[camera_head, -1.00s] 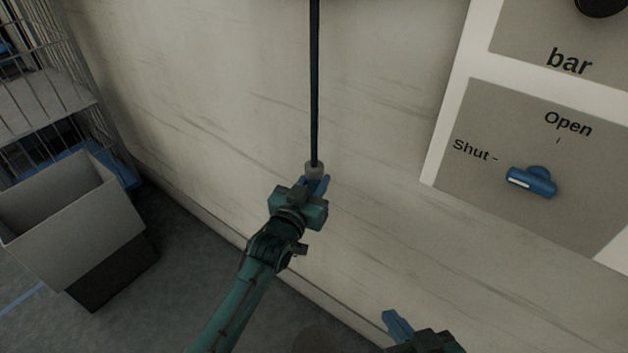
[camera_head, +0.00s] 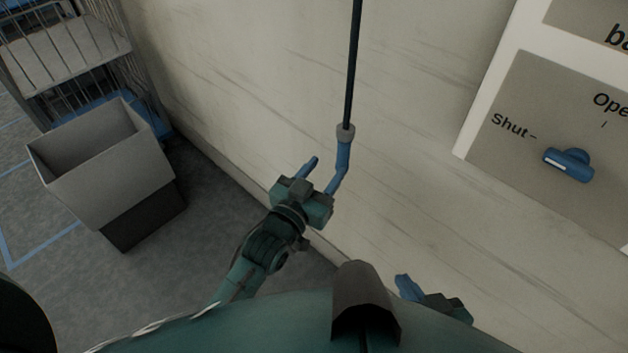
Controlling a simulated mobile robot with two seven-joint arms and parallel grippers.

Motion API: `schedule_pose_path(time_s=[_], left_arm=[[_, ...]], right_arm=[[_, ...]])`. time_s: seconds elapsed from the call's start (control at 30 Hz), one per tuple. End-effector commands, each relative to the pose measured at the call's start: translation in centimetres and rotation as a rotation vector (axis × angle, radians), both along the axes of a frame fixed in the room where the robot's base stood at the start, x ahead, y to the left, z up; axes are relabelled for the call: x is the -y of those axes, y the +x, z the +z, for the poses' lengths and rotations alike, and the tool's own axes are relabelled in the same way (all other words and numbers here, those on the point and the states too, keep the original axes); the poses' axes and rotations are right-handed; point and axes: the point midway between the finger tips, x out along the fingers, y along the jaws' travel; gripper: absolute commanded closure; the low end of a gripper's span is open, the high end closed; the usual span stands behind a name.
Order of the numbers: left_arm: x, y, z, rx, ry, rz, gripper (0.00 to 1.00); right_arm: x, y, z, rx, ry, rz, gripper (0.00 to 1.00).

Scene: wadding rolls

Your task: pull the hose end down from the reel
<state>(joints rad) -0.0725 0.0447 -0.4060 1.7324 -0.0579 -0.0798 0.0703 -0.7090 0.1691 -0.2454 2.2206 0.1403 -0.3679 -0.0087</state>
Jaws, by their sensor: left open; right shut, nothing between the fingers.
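The dark hose (camera_head: 353,65) hangs down in front of the pale wall from above the picture. Its end has a grey collar (camera_head: 345,131) with a blue tip (camera_head: 343,155) below it. My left gripper (camera_head: 327,166) is open just below and left of the hose end, with its blue fingers spread. The right finger overlaps the bottom of the blue tip in the picture; I cannot tell whether they touch. My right gripper (camera_head: 408,288) is shut and empty, low in the picture. The reel is out of view.
A panel (camera_head: 530,110) with a blue valve handle (camera_head: 568,164), marked Shut and Open, is on the wall at right. A grey bin (camera_head: 105,170) stands on the floor at left, near a wire cage cart (camera_head: 70,60). The wall around the hose is clear.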

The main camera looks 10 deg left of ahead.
Motion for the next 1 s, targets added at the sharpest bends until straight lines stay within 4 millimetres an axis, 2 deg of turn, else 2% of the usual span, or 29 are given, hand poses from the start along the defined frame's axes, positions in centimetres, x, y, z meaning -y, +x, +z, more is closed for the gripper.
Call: schedule_pose_path(time_s=[0.1,0.3,1.0], left_arm=[[-0.8,-1.9,0.0,-0.002,0.001,0.000,0.55],[-1.4,-3.3,0.0,-0.001,0.000,0.000,0.55],[-1.4,-3.4,0.0,-0.001,0.000,0.000,0.55]], right_arm=[[0.0,0.0,0.0,-0.006,0.000,0.001,1.00],[-0.1,-0.1,-0.3,-0.019,-0.003,0.003,1.00],[-0.1,0.1,0.1,-0.006,0.002,-0.001,1.00]])
